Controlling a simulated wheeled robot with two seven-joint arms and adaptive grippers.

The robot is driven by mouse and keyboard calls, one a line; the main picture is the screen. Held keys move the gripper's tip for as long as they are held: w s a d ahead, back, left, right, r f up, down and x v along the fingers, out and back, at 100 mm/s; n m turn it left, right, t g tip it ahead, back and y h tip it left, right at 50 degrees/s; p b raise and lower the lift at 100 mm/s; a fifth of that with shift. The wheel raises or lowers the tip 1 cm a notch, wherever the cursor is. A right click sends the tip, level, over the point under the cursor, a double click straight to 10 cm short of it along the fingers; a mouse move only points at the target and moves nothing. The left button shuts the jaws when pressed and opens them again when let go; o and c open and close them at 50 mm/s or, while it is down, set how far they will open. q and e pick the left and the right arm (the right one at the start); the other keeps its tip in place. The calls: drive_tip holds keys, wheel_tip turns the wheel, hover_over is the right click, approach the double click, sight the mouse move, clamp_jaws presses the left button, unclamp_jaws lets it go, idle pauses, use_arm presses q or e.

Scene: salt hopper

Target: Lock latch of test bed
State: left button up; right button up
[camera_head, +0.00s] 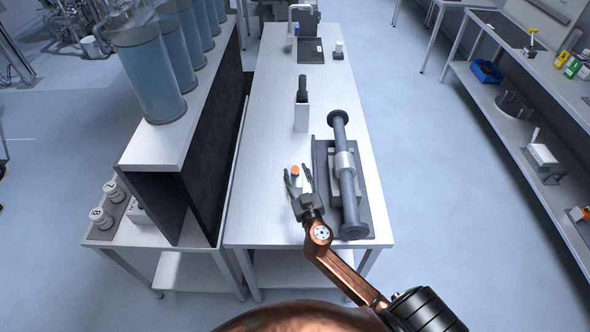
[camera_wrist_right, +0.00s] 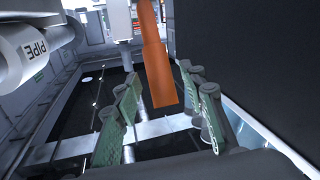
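The test bed (camera_head: 324,200) is a dark grey plate on the near right part of the white table. The orange latch handle (camera_wrist_right: 157,72) stands out between my right gripper's fingers in the wrist view. In the head view only its orange top (camera_head: 295,170) shows, left of the bed. My right gripper (camera_head: 299,175) is open around the handle, with gaps visible on both sides. My left gripper is not in view.
A white box with a dark-topped item (camera_head: 302,110) stands behind the latch on the table (camera_head: 265,150). A raised shelf with tall blue cylinders (camera_head: 150,75) borders the table's left side. The table's left front area is clear.

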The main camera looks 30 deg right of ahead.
drive_tip(key=shift+x, duration=0.8)
drive_tip(key=shift+c, duration=0.4)
clamp_jaws()
